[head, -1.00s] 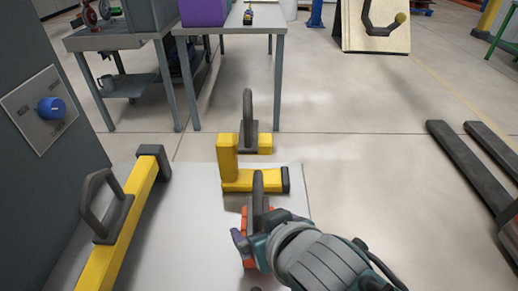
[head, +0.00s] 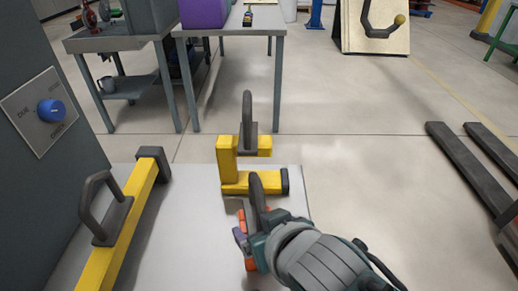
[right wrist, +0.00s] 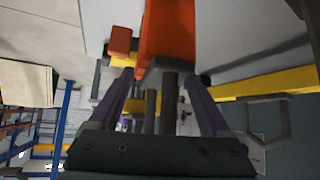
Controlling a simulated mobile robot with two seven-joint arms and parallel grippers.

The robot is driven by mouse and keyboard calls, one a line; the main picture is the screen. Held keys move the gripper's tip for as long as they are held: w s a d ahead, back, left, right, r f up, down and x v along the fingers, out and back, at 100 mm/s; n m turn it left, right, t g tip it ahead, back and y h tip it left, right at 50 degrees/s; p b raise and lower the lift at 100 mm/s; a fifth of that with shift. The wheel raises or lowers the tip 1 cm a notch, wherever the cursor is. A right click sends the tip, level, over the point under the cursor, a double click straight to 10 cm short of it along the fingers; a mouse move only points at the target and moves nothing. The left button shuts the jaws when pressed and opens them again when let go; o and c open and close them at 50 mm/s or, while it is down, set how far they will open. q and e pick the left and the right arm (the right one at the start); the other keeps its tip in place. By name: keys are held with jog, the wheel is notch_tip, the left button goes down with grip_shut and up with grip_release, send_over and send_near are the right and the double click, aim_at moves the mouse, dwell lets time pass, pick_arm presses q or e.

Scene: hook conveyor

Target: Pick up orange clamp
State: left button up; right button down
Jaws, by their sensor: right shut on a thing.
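The orange clamp (head: 250,264) is at the front of the pale grey surface in the head view, largely hidden by my right gripper and arm. Its dark loop handle (head: 256,188) stands up beside the gripper, leaning a little left. In the right wrist view the clamp's orange body (right wrist: 168,35) fills the top centre. My right gripper (head: 246,242) is shut on the clamp; in the wrist view its purple fingers (right wrist: 160,85) flank the dark handle. I cannot tell whether the clamp is clear of the surface. My left gripper is not in view.
A yellow clamp (head: 262,182) lies just beyond the orange one, and a long yellow bar with a dark handle (head: 118,240) lies at left. A grey cabinet with a blue knob (head: 51,111) stands far left. Tables are behind; dark forks (head: 465,165) are at right.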

aim_at(262, 197)
jog(key=shift+s+f, duration=0.1)
jog(key=shift+r+p, duration=0.45)
jog(key=shift+r, duration=0.05)
notch_tip(262, 197, up, 8)
jog(key=p, duration=0.4)
jog(key=shift+f, duration=0.2)
notch_tip(262, 197, up, 10)
jog(key=p, duration=0.3)
jog(key=shift+r+p, duration=0.15)
jog(key=shift+p, duration=0.15)
jog(key=shift+r, duration=0.7)
